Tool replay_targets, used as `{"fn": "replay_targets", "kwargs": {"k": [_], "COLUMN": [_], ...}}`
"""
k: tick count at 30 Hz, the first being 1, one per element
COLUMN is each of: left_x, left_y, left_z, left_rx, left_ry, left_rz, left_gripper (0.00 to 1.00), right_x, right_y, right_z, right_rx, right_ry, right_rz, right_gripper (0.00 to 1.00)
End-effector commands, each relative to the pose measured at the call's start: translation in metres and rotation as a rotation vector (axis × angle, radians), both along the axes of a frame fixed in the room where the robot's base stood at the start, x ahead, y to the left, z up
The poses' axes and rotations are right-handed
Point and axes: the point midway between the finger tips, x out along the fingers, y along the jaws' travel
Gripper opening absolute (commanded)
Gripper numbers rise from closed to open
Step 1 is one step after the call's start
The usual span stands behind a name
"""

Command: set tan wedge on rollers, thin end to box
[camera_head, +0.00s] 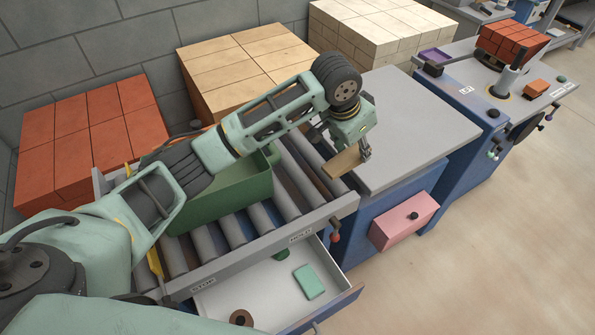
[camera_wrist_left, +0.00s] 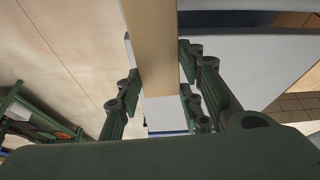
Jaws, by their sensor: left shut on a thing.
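My left gripper (camera_head: 363,151) is shut on the tan wedge (camera_head: 341,163). It holds the wedge over the right end of the rollers (camera_head: 264,216), by the edge of the grey tabletop. Whether the wedge touches anything below is unclear. In the left wrist view the wedge (camera_wrist_left: 157,48) runs between the fingers (camera_wrist_left: 160,92); which end is thin cannot be told. The green box (camera_head: 230,196) sits on the rollers to the left of the wedge, partly hidden by my left arm. My right gripper is not in view.
The grey tabletop (camera_head: 415,125) right of the rollers is clear. An open drawer (camera_head: 260,297) below the rollers holds a green block (camera_head: 309,282) and a brown ring (camera_head: 241,317). Brick stacks (camera_head: 245,68) stand behind.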

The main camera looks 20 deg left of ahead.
Motion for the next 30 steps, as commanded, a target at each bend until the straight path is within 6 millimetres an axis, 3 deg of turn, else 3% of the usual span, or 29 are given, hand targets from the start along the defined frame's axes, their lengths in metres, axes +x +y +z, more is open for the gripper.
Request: {"fn": "replay_targets", "kwargs": {"k": [4, 8, 21, 30], "left_x": [0.019, 0.020, -0.019, -0.027], "left_y": [-0.013, -0.007, 0.077, 0.091], "left_z": [0.020, 0.019, -0.035, -0.059], "left_rx": [0.000, 0.003, 0.003, 0.002], "left_ry": [-0.001, 0.005, 0.005, 0.006], "left_rz": [-0.064, -0.080, -0.079, -0.080], "left_gripper": [0.03, 0.03, 0.03, 0.03], "right_x": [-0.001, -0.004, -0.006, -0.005], "right_y": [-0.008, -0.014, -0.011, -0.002], "right_z": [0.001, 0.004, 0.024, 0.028], "right_rx": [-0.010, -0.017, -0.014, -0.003], "right_ry": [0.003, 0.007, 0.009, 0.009], "right_rz": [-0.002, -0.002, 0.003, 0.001], "right_gripper": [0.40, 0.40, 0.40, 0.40]}}
